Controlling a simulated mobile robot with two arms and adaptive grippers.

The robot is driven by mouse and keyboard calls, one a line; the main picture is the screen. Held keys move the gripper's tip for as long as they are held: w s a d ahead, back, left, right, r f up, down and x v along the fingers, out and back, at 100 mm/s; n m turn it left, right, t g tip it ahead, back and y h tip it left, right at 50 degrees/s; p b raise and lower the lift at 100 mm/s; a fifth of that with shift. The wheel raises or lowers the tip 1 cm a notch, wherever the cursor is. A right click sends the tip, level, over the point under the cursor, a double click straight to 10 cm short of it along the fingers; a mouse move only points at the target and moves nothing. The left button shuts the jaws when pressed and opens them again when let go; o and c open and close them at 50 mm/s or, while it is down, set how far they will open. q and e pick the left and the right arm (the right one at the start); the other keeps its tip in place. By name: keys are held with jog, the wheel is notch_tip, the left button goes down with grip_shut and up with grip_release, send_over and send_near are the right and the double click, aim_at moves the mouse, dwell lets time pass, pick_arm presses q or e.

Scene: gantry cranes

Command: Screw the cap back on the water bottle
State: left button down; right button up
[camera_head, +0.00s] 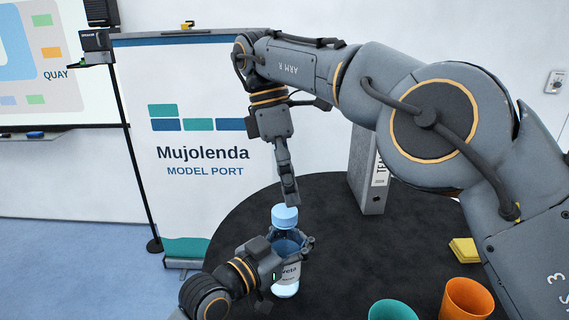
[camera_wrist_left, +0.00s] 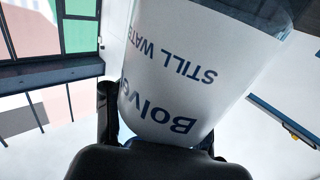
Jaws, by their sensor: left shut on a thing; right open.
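The water bottle (camera_head: 288,274) stands upright near the table's left edge, with a white label and a clear blue body. The light blue cap (camera_head: 285,216) is at the bottle's top; I cannot tell whether it is threaded on. My left gripper (camera_head: 301,246) is shut on the bottle's body from the left. In the left wrist view the bottle's label (camera_wrist_left: 190,75) fills the middle, upside down, between the dark fingers. My right gripper (camera_head: 291,200) points down just above the cap, open and empty. It is seen edge-on, so the gap to the cap is hard to judge.
The round black table (camera_head: 335,225) also bears a teal cup (camera_head: 392,311), an orange cup (camera_head: 466,299), a yellow block (camera_head: 465,250) and a grey binder (camera_head: 367,172) at the back. My right arm spans above the right side. A banner (camera_head: 200,110) stands behind.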

jog(key=n, duration=0.6)
jog(key=shift+d, duration=0.1)
jog(key=n, duration=0.6)
jog(key=shift+s+y, duration=0.15)
jog(key=shift+y, duration=0.15)
jog(key=n, duration=0.6)
jog(key=shift+s+r, duration=0.15)
jog(key=n, duration=0.4)
jog(key=shift+r+t, duration=0.2)
jog(key=shift+t, duration=0.2)
jog(key=n, duration=0.6)
jog(key=shift+s+a+r+y, duration=0.15)
jog(key=shift+a+r+y, duration=0.05)
jog(key=shift+r+y, duration=0.2)
jog(key=n, duration=0.4)
jog(key=shift+s+r+n+t, duration=0.1)
jog(key=shift+r+n+t, duration=0.2)
jog(key=n, duration=0.3)
jog(key=r+n, duration=0.1)
jog(key=n, duration=0.2)
jog(key=shift+s+a+r+t+y, duration=0.1)
jog(key=shift+a+t+y, duration=0.1)
jog(key=shift+t+y, duration=0.15)
jog(key=n, duration=0.2)
jog(key=r+n, duration=0.1)
jog(key=n, duration=0.2)
jog(key=shift+a+r+n+t+y, duration=0.1)
jog(key=shift+r+n+t+y, duration=0.1)
jog(key=shift+n+t+y, duration=0.1)
jog(key=shift+f, duration=0.1)
